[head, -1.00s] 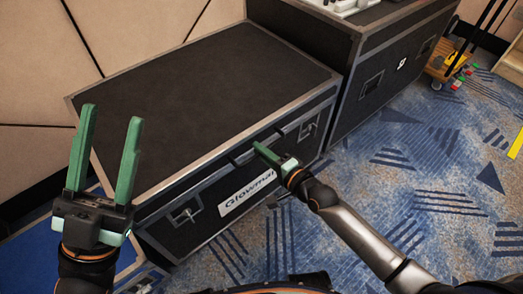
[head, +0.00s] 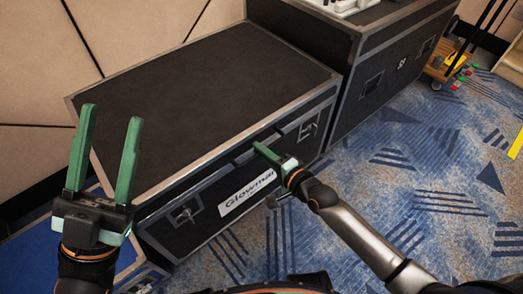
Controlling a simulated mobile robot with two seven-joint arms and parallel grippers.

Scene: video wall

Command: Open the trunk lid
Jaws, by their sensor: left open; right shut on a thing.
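The trunk is a black flight case with silver metal edges and a white label (head: 247,193) on its front. Its lid (head: 205,95) lies flat and looks closed. My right gripper (head: 263,156) is at the front edge of the lid, near the middle of the front side. It is shut on a part at the lid's front edge; its fingers hide what exactly they hold. My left gripper (head: 104,160) is open and empty, fingers pointing up in the picture, in front of the trunk's left end.
A second, taller black case (head: 385,60) stands to the right, with white equipment (head: 343,6) on top. A yellow-orange cart (head: 450,65) is at the far right. A padded beige wall (head: 35,60) is behind the trunk. Patterned blue carpet (head: 420,170) is open at the right.

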